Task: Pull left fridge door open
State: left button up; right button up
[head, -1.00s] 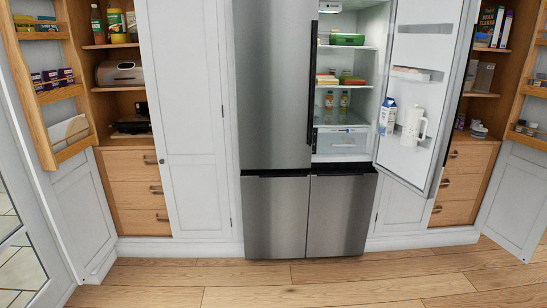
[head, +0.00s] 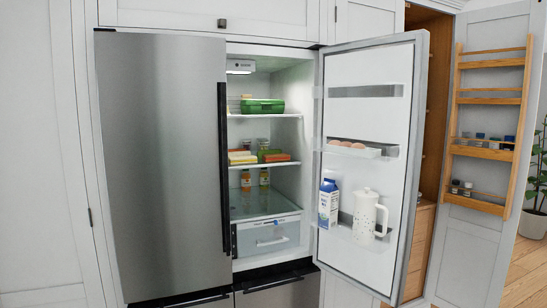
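The left fridge door (head: 165,165) is a brushed steel panel and is shut. Its long black vertical handle (head: 224,168) runs along its right edge. The right fridge door (head: 368,150) stands wide open to the right, showing its white inner side with shelves. The lit fridge inside (head: 266,190) shows behind the opening. Neither of my grippers is in the head view.
The right door's shelves hold a milk carton (head: 328,203), a white jug (head: 368,216) and eggs (head: 350,144). A green box (head: 262,106) stands inside the fridge. An open cupboard door with wooden racks (head: 487,130) is at the right; a plant pot (head: 533,222) stands beyond it.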

aim_at(162, 103)
jog(key=i+l+z, duration=0.25)
jog(key=i+z, duration=0.15)
jog(key=i, duration=0.15)
jog(key=i+z, duration=0.35)
jog(key=i, duration=0.25)
